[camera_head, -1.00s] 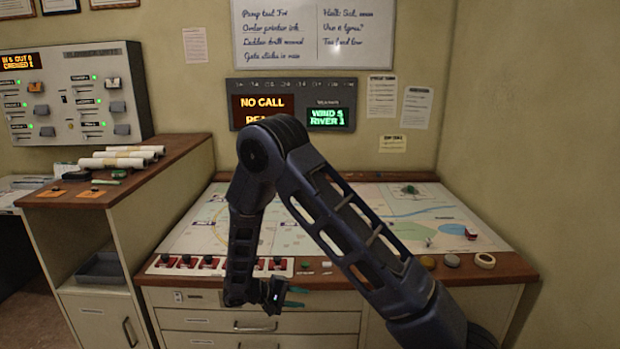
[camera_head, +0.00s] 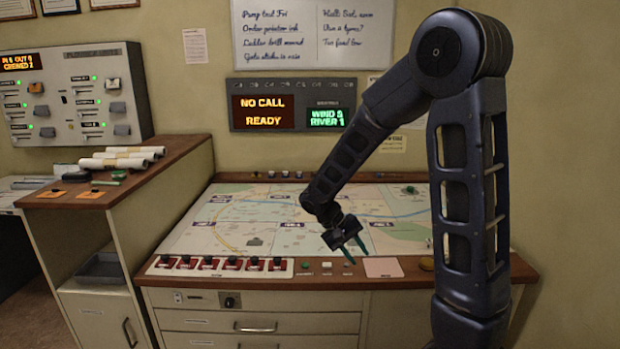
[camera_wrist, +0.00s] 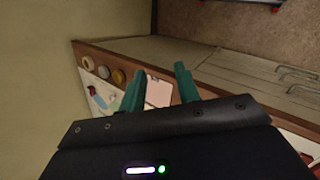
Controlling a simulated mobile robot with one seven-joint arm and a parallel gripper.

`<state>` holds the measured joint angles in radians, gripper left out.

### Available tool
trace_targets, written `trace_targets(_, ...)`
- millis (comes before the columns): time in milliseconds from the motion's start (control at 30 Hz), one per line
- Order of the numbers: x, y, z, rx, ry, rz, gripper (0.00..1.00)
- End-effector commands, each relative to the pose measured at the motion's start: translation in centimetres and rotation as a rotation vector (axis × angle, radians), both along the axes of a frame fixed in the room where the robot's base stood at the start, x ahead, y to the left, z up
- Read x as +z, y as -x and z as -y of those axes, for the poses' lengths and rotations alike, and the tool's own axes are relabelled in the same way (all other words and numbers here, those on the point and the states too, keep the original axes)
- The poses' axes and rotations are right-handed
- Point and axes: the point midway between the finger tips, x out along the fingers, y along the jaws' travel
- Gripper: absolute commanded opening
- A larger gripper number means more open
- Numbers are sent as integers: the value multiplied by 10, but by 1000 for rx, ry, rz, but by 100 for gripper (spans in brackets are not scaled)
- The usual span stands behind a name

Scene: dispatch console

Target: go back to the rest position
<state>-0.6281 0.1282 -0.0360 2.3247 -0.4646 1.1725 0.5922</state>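My gripper (camera_head: 358,252) is above the front right part of the map table (camera_head: 190,232), near its wooden front edge. Its two teal fingers are apart with nothing between them. In the wrist view the open fingers of my gripper (camera_wrist: 160,88) point toward the console edge, with a pale pink card (camera_wrist: 158,92) beyond them. My arm is folded upward on the right side of the head view and hides part of the table's right side.
A row of red and black switches (camera_head: 210,263) lines the front edge. A display panel (camera_head: 290,104) reads "NO CALL READY". A side cabinet (camera_head: 150,195) with white paper rolls (camera_head: 118,160) stands left. The wall is close on the right.

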Motion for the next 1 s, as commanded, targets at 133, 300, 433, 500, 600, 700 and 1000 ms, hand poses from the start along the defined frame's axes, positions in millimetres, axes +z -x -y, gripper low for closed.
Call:
trace_targets(133,26,7,23,-45,-93,27,32)
trace_targets(300,51,17,47,-84,-194,64,32)
trace_targets(433,70,27,64,-109,-267,102,32)
trace_targets(500,79,33,72,-121,-305,125,32)
trace_targets(600,92,42,84,-134,-356,160,32)
trace_targets(700,104,51,94,-146,-405,202,32)
trace_targets(1000,136,83,122,-167,-528,346,32)
